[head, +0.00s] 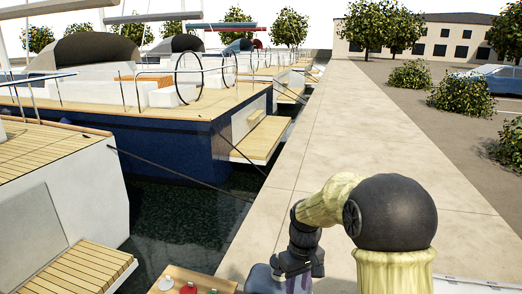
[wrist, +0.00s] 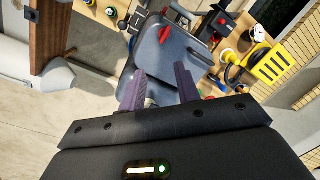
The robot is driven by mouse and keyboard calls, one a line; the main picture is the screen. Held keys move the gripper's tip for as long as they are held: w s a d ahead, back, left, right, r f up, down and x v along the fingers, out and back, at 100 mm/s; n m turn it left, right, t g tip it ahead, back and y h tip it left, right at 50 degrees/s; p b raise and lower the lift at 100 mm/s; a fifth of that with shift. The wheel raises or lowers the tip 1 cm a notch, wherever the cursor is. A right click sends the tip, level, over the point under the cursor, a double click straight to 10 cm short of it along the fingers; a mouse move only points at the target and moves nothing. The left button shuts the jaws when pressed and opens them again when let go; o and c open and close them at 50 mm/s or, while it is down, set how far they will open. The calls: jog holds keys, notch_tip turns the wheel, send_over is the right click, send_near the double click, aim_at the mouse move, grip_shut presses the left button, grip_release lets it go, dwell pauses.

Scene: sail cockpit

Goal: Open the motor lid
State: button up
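In the wrist view, a dark grey, box-shaped casing with rounded edges, which looks like the motor with its lid (wrist: 160,55), lies just beyond my fingers. A small red part (wrist: 165,33) shows on its upper face. The lid looks closed, though my fingers cover part of the casing. My gripper (wrist: 163,82) is open, its two purple-grey fingers apart with nothing visibly held between them. I cannot tell whether a fingertip touches the casing. In the head view my arm reaches down at the bottom middle; the fingers are not clearly visible there.
A yellow slotted object (wrist: 270,65) and several small items lie on wooden surfaces around the casing. A brown wooden post (wrist: 48,35) stands at the left. In the head view, the concrete quay (head: 345,130) runs clear ahead, with dark water (head: 185,215) and moored boats left.

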jog(key=s+d+f+m+t+b, duration=0.1)
jog(key=s+d+m, duration=0.1)
jog(key=s, duration=0.5)
jog(key=s+d+f+m+t+b, duration=0.2)
jog(key=s+d+m, duration=0.1)
jog(key=s, duration=0.5)
jog(key=shift+d+f+t+h, duration=0.3)
jog(key=shift+d, duration=0.05)
jog(key=shift+w, duration=0.1)
jog(key=shift+c, duration=0.4)
jog(key=c, duration=0.4)
jog(key=shift+a, duration=0.1)
grip_shut()
jog(key=shift+a, duration=0.1)
